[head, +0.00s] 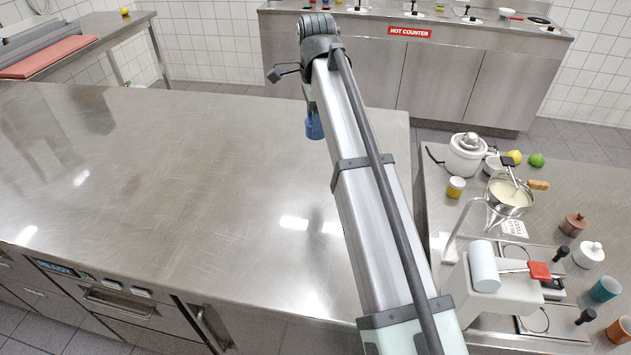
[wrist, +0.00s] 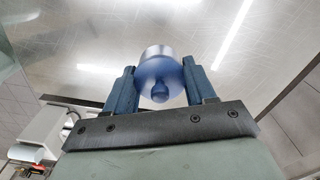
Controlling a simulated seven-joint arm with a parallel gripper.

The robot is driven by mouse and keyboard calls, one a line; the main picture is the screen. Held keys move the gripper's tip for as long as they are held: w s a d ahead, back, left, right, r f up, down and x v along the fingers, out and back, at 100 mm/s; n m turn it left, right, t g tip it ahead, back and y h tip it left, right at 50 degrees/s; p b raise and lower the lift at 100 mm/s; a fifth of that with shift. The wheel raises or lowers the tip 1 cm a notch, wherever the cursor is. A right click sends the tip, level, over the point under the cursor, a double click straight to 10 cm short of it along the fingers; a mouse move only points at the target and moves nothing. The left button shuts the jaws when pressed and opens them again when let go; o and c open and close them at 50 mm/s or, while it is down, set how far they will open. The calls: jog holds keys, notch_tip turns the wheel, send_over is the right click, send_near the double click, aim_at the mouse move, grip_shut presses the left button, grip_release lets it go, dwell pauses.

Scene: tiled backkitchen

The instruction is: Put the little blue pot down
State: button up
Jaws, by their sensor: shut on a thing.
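In the wrist view, my gripper (wrist: 160,85) is shut on the little blue pot (wrist: 160,72), with one dark blue finger on each side of it. A small round knob shows on the side of the pot facing the camera. In the head view, the pot (head: 314,127) shows as a small blue shape beside my arm, above the far part of the steel table (head: 150,190). My arm hides most of the gripper there. I cannot tell how high the pot is above the steel.
The table to the left is bare. At right, a second counter holds a white juicer (head: 467,155), a pan of cream-coloured liquid (head: 509,194), a kitchen scale-like white machine (head: 490,290) and several small pots. The hot counter (head: 410,60) stands behind, across a floor gap.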

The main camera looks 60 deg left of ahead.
jog(key=shift+s+f, duration=0.1)
jog(key=shift+f, duration=7.4)
jog(key=shift+f, duration=0.1)
jog(key=o, duration=1.5)
notch_tip(320, 180, up, 12)
jog(key=shift+r, duration=0.15)
